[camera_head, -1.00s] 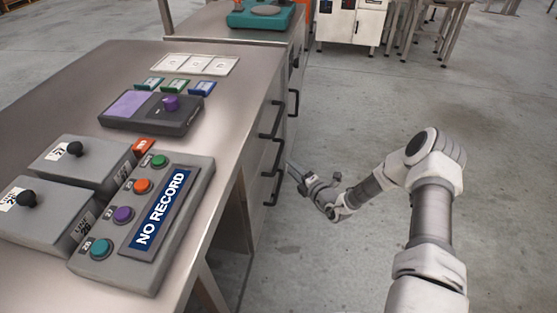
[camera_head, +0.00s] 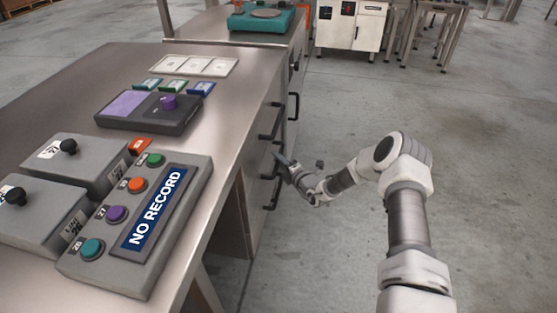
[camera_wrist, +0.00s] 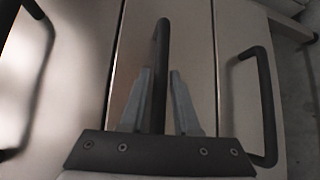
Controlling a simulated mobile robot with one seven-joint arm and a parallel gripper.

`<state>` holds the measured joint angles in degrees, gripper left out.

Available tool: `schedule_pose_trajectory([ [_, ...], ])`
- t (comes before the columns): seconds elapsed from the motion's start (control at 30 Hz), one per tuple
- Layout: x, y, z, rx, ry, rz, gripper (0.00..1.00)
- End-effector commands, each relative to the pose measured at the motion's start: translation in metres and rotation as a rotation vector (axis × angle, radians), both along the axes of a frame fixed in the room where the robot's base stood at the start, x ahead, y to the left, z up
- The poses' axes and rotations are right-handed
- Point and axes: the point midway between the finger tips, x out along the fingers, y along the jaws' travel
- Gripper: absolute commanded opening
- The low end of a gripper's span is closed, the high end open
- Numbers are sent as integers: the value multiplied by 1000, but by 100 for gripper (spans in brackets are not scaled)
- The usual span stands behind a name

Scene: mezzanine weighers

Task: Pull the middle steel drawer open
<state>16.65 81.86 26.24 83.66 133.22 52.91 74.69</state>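The middle steel drawer (camera_wrist: 134,50) is a flat steel front in the wrist view, level with the fronts beside it, so it looks closed. Its dark bar handle (camera_wrist: 161,52) runs between the two grey fingers of my gripper (camera_wrist: 160,85). The fingers are apart, one on each side of the bar. A narrow gap shows at the right finger; contact on the left is hard to tell. In the head view my gripper (camera_head: 282,163) is at the cabinet's right side, by the stacked handles, and partly hides the middle one.
Another drawer's handle (camera_wrist: 268,105) is close on the right in the wrist view, and one more handle (camera_wrist: 33,50) is on the left. The bench top (camera_head: 228,75) overhangs beside the arm. The concrete floor (camera_head: 345,115) to the right is clear.

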Motion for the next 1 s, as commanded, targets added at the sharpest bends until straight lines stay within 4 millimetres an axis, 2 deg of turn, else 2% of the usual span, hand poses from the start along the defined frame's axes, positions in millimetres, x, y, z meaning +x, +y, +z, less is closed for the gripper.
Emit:
schedule_pose_trajectory([
  [0.03, 0, 0, 0, 0, 0, 0, 19],
  [0.13, 0, 0, 0, 0, 0, 0, 1],
  [0.17, 0, 0, 0, 0, 0, 0, 0],
  [1.0, 0, 0, 0, 0, 0, 0, 0],
])
